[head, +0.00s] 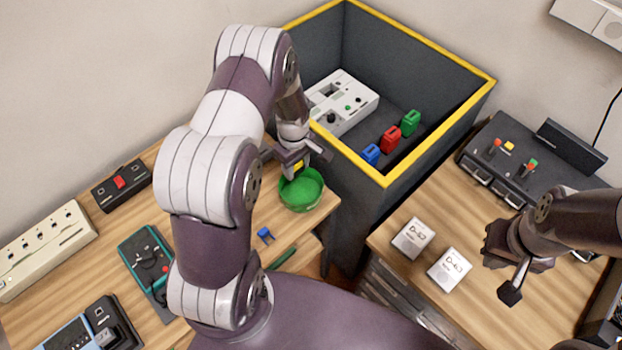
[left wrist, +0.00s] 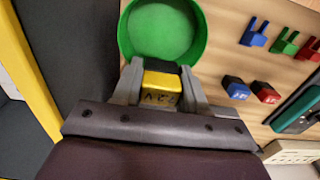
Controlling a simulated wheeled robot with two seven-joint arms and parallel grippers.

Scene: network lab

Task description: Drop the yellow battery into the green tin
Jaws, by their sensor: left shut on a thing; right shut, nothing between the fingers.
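The yellow battery (left wrist: 162,88) is held between the fingers of my left gripper (left wrist: 160,80), which is shut on it. In the head view, my left gripper (head: 294,163) is over the far rim of the green tin (head: 301,190), and a bit of yellow shows between its fingers. The green tin is round and open, near the right edge of the left table. In the left wrist view, the tin (left wrist: 163,30) lies just beyond the fingertips and looks empty where it shows. My right gripper (head: 512,285) is shut and empty above the right table.
A dark bin with a yellow rim (head: 440,142) stands beside the tin, holding a white device and coloured blocks. A teal meter (head: 147,265) and power strip (head: 45,250) are further left. White cards (head: 413,238) lie on the right table.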

